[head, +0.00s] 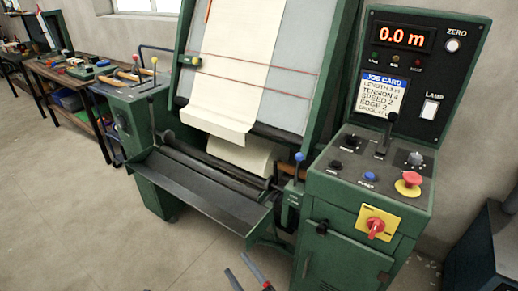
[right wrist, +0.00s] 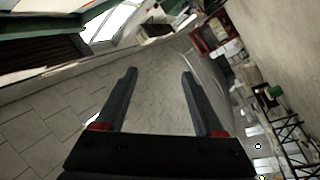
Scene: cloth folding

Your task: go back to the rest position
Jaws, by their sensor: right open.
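My right gripper (head: 236,262) shows at the bottom edge of the head view, in front of the green machine and over the floor. Its two dark fingers are apart with nothing between them. In the right wrist view the same gripper (right wrist: 160,73) is open and empty, with bare floor tiles behind the fingers. My left gripper is not in view. A cream cloth (head: 243,60) hangs down the sloped grey board of the green machine (head: 330,224). Its lower end curls above a dark roller, and more cream cloth (head: 240,156) shows below. My gripper is apart from the cloth.
A dark metal tray (head: 200,190) juts out from the machine's front. The control panel (head: 375,165) at right has knobs, a red button and a display reading 0.0 m. A workbench (head: 75,75) with tools stands at left. The floor (head: 90,230) at front left is clear.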

